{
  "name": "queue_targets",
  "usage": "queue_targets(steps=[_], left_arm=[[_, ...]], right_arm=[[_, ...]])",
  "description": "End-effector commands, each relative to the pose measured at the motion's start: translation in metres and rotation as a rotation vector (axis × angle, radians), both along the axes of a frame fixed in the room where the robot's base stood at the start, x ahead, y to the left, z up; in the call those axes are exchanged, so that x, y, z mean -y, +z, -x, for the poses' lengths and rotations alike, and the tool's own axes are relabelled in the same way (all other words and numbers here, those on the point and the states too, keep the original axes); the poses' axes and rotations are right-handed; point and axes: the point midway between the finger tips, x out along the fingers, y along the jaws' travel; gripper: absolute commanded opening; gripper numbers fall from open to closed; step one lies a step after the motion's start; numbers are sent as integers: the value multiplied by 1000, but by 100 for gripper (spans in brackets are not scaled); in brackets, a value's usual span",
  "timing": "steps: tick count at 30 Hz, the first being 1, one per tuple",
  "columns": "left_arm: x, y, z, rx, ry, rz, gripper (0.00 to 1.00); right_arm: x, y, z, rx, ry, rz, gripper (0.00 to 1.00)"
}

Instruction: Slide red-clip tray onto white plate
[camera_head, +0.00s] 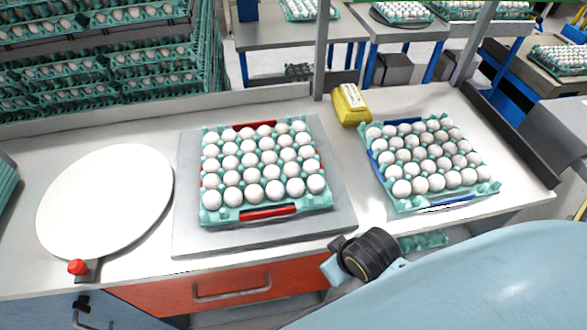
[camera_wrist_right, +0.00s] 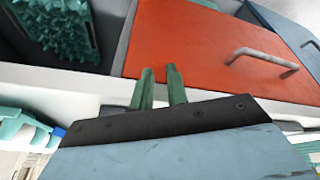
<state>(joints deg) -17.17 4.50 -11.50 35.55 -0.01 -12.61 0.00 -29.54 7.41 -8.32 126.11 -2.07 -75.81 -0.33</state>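The red-clip tray (camera_head: 222,217) is turquoise and full of white eggs, with red clips on its edges. It sits on a square grey board (camera_head: 190,242) mid-counter in the head view. The round white plate (camera_head: 105,200) lies empty to its left, apart from the tray, with a red knob at its front. In the right wrist view my right gripper (camera_wrist_right: 159,72) shows two green fingers with a gap and nothing between them, in front of the orange drawer cabinet. It appears clear of the tray. My left gripper is not in view.
A blue-clip tray (camera_head: 405,207) of eggs stands on the counter to the right. A yellow box (camera_head: 350,105) is behind, between the trays. An orange drawer (camera_head: 225,292) is below the counter's front edge. Stacked egg trays (camera_head: 165,70) stand behind at the left.

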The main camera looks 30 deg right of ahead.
Motion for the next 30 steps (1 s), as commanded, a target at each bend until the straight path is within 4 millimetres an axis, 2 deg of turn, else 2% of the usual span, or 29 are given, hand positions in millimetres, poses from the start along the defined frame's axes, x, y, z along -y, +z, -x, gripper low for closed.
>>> queue_targets(steps=[5,11,14,17,18,20,21,23,25,27,30], left_arm=[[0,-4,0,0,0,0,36],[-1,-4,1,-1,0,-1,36],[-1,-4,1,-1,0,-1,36],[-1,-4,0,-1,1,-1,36],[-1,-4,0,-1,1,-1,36],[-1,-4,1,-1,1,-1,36],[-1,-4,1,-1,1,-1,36],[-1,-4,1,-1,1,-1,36],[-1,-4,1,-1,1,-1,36],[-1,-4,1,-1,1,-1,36],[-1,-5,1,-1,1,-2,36]], right_arm=[[2,43,-2,52,1,9,15],[10,100,-76,396,100,152,15],[8,141,-119,624,184,252,15],[-4,196,-157,891,301,374,15],[-12,221,-169,1008,360,429,15],[-28,260,-182,1189,462,520,15],[-42,286,-186,1309,539,583,15],[-65,319,-186,1481,664,680,15],[-94,350,-178,1670,827,794,15],[-124,369,-164,1840,1009,911,15],[-161,374,-138,2040,1312,1080,15]])
